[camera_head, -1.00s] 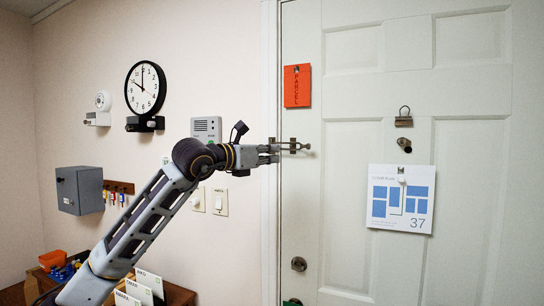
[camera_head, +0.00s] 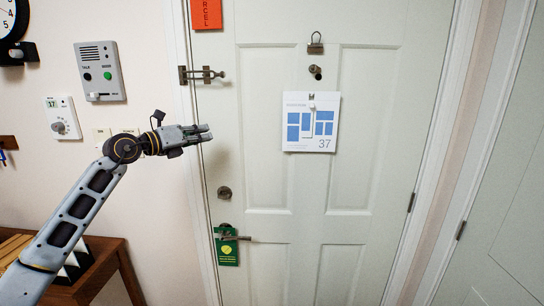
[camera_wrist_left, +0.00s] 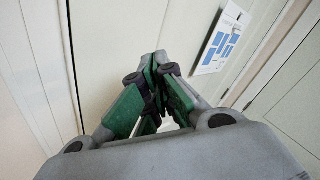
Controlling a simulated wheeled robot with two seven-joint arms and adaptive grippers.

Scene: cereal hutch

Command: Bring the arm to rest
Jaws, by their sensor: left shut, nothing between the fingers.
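My left gripper (camera_head: 205,133) is at the end of the grey left arm, which comes in from the lower left in the head view. It points right, in front of the white door's left edge, below the metal door latch (camera_head: 202,75). In the left wrist view its green-padded fingers (camera_wrist_left: 154,100) meet at the tips with nothing between them. The white door (camera_head: 270,225) is shut. I cannot tell from the head view how far the fingers are from it. My right gripper does not show.
A paper sheet marked 37 (camera_head: 310,140) and a green tag (camera_head: 227,250) hang on the door. An intercom (camera_head: 99,72) and a thermostat (camera_head: 63,118) are on the left wall. A wooden table (camera_head: 110,262) stands below the arm. The space right of the gripper is clear.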

